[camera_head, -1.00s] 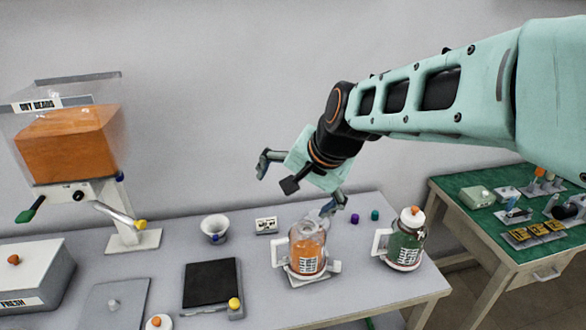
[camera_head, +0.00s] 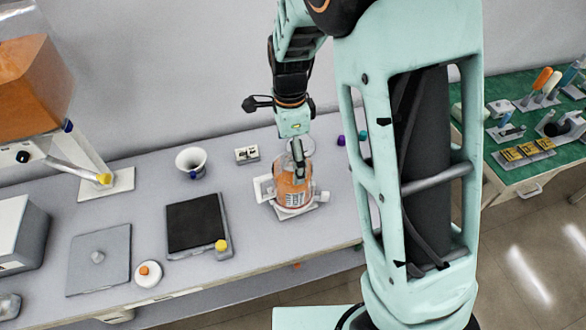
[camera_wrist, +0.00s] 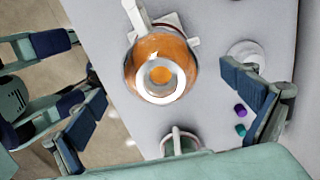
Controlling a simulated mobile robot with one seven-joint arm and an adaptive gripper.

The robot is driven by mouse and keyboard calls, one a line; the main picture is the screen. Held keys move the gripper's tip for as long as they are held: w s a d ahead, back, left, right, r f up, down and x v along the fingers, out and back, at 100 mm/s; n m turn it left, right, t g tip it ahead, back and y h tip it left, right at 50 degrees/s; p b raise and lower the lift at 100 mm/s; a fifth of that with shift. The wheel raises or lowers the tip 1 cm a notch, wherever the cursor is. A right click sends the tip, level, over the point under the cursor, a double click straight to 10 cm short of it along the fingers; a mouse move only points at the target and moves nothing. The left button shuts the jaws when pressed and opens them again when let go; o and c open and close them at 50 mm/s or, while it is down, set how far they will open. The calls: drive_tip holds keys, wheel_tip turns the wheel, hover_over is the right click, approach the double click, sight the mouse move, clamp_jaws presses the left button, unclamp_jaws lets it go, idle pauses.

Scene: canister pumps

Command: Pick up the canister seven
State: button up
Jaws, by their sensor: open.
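An orange-filled clear canister (camera_head: 290,190) with a white handle and a label stands upright on a pale base on the grey bench. I cannot read a number on it. In the wrist view the orange canister (camera_wrist: 139,58) shows from above, with a white ring on top. A second canister (camera_wrist: 181,147) shows partly at the bottom of the wrist view; my arm hides it in the head view. My gripper (camera_head: 298,152) points down above and behind the orange canister, apart from it. In the wrist view its spread, empty fingers (camera_wrist: 165,108) flank the space between the two canisters.
Small purple (camera_wrist: 240,110) and teal (camera_wrist: 240,129) caps and a clear round dish (camera_wrist: 243,50) lie near the right finger. A white cup (camera_head: 191,161), a black scale (camera_head: 196,226) and a dispenser (camera_head: 30,80) stand left. A green-topped table (camera_head: 520,172) stands right.

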wheel_tip(320, 180, down, 8)
drive_tip(key=shift+d+f, duration=0.1)
idle(0.4)
drive_tip(key=shift+c, duration=0.7)
drive_tip(key=c, duration=1.6)
